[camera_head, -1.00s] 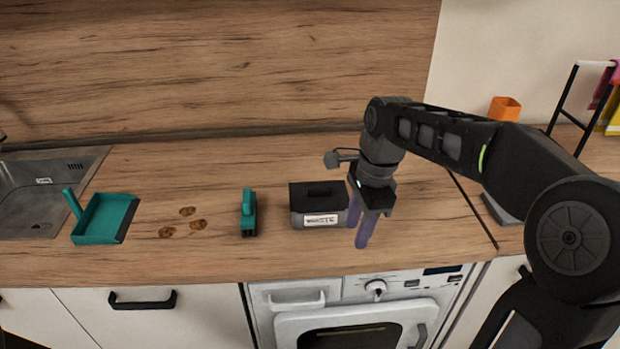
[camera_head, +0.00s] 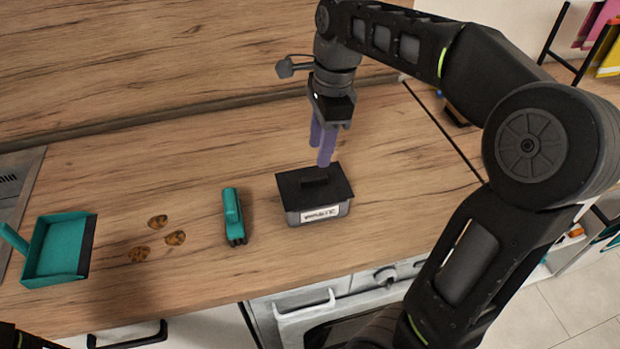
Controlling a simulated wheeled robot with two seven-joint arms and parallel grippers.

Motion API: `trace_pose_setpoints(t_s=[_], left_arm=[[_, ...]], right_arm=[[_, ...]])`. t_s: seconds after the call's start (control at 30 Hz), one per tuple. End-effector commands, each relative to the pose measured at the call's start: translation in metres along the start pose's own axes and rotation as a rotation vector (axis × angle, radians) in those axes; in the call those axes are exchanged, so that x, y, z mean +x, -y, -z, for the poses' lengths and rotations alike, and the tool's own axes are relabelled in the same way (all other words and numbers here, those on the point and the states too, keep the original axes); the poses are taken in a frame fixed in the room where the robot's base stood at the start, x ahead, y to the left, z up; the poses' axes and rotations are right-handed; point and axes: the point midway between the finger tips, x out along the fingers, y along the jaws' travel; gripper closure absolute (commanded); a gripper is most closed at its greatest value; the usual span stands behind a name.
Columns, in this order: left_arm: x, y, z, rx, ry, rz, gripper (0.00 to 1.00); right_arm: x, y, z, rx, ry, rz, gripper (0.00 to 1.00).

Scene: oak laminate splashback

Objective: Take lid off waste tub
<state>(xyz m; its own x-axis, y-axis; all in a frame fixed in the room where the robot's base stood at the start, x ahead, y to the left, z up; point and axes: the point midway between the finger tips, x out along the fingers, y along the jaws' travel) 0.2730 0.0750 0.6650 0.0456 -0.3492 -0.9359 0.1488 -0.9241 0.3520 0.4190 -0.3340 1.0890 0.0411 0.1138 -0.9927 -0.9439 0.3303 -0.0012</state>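The waste tub (camera_head: 319,214) is a small grey box with a white "WASTE" label, standing on the wooden counter. Its flat black lid (camera_head: 334,191) sits on top, with a raised black handle (camera_head: 314,177) in the middle. My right gripper (camera_head: 322,158) points down just above and behind the handle, with its purple fingers close to the lid. A gap shows between the fingers in their upper part; contact with the handle cannot be made out. My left gripper is out of view; only a dark piece of what may be my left arm shows at the bottom left corner.
A teal brush (camera_head: 233,215) lies left of the tub. Several brown crumbs or cookies (camera_head: 158,221) lie further left, then a teal dustpan (camera_head: 58,250). A sink (camera_head: 18,195) is at the left edge. An oven (camera_head: 340,313) is below the counter front. Counter behind the brush is clear.

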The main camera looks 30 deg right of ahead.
Motion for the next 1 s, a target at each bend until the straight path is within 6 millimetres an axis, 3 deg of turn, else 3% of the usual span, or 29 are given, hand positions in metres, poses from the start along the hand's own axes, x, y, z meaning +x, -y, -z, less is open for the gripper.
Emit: trace_pose_setpoints(t_s=[0.33, 0.73, 1.0], left_arm=[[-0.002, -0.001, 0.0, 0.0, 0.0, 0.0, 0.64], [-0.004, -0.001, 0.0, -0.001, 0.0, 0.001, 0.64], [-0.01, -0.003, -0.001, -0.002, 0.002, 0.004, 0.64]], right_arm=[[0.025, 0.0, 0.0, -0.001, 0.0, -0.001, 0.6], [0.032, 0.0, -0.001, -0.001, -0.001, -0.002, 0.6], [0.069, -0.001, -0.001, -0.001, -0.001, -0.004, 0.6]])
